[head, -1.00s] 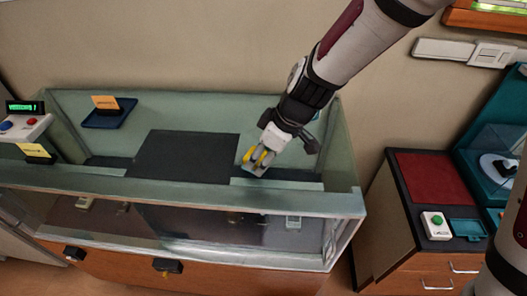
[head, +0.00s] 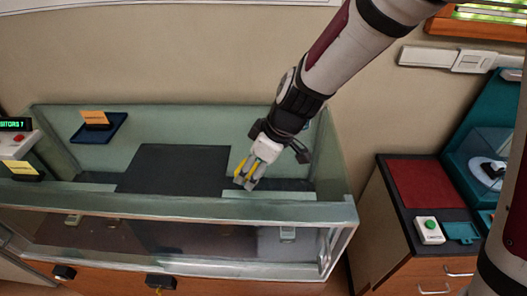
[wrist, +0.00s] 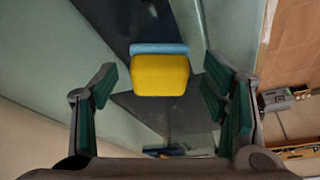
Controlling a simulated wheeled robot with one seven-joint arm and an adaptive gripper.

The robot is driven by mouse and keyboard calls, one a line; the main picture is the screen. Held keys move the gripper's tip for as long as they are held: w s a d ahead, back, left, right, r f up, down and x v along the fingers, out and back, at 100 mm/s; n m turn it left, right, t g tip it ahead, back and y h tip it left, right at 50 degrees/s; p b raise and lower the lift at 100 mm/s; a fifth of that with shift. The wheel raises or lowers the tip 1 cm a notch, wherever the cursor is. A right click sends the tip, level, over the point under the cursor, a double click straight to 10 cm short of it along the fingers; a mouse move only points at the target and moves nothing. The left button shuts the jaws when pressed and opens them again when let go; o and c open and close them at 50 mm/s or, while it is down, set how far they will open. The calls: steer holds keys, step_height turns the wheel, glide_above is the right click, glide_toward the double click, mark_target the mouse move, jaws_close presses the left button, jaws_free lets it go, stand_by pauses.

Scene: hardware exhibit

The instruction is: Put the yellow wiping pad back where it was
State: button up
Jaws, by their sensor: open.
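The yellow wiping pad (wrist: 160,76), with a blue strip along its upper edge, is in the wrist view, centred between my fingers with gaps on both sides. My gripper (wrist: 162,82) is open around or just behind it; the exact depth is unclear. In the head view my gripper (head: 246,180) points down into the right half of the glass-fronted display case (head: 90,204). Yellow shows at its fingers there, but I cannot tell pad from finger. Whether the pad rests on a surface is hidden.
A dark panel (head: 178,168) lies in the case, left of my gripper. A dark blue tray (head: 113,132) with an orange card is at the case's back left. The case's front rim and right wall are close. A cabinet with a red mat (head: 425,184) stands to the right.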

steer(key=b+v, duration=0.1)
steer(key=v, duration=1)
steer(key=shift+r, duration=0.3)
steer(key=s+d+r+m+t+h, duration=0.2)
steer(key=s+d+r+m, duration=0.2)
steer(key=s+d+m, duration=0.3)
steer(key=s+d+r+m+t+h, duration=0.2)
steer(key=s+d+r+m, duration=0.2)
steer(key=d, duration=1)
steer(key=s+m, duration=0.3)
steer(key=shift+r, duration=0.3)
steer(key=shift+d, duration=0.1)
